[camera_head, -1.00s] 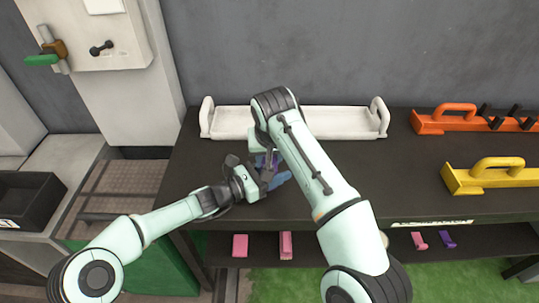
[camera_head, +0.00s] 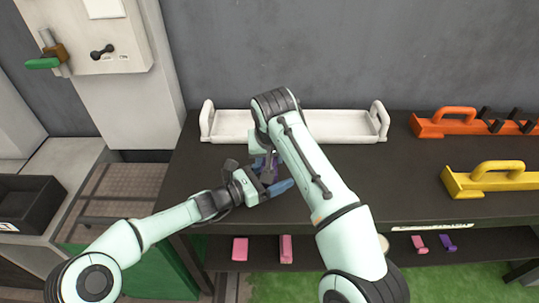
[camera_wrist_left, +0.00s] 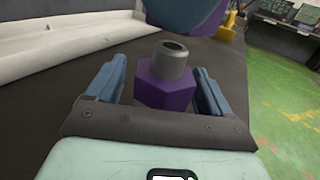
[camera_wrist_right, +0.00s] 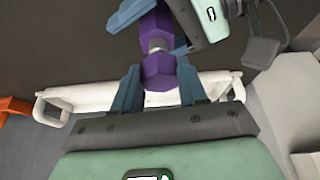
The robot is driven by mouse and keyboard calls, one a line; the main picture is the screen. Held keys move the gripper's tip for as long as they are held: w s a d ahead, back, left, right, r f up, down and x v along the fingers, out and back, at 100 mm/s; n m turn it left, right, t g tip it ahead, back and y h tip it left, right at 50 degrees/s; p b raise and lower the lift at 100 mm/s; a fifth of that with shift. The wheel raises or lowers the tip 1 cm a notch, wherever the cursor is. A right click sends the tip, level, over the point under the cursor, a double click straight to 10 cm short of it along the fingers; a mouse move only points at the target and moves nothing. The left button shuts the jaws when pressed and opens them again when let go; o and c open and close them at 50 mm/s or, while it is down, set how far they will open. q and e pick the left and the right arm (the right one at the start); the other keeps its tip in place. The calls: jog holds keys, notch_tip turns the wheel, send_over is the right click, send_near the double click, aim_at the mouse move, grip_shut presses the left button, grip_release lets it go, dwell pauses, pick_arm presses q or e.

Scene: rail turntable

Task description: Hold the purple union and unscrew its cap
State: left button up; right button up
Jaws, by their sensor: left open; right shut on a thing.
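The purple union shows in the right wrist view as two purple hexagonal parts with a grey collar between them. My right gripper (camera_wrist_right: 160,70) is shut on the nearer purple part (camera_wrist_right: 158,73). My left gripper (camera_wrist_left: 160,68) is open, its blue fingers on either side of the other purple part (camera_wrist_left: 165,91) with a gap showing. In the left wrist view the grey collar (camera_wrist_left: 173,62) shows a dark opening at its end. I cannot tell whether it touches the part held by my right gripper. In the head view my right arm mostly hides the union (camera_head: 266,161).
A white tray (camera_head: 230,125) with end handles lies at the back of the dark table (camera_head: 410,180). An orange tool holder (camera_head: 440,122) and a yellow one (camera_head: 490,178) stand to the right. Pink blocks (camera_head: 240,249) lie on the shelf below.

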pick_arm(q)
jog(key=v, duration=1.1)
jog(key=shift+s+a, duration=0.2)
jog(key=shift+a, duration=0.15)
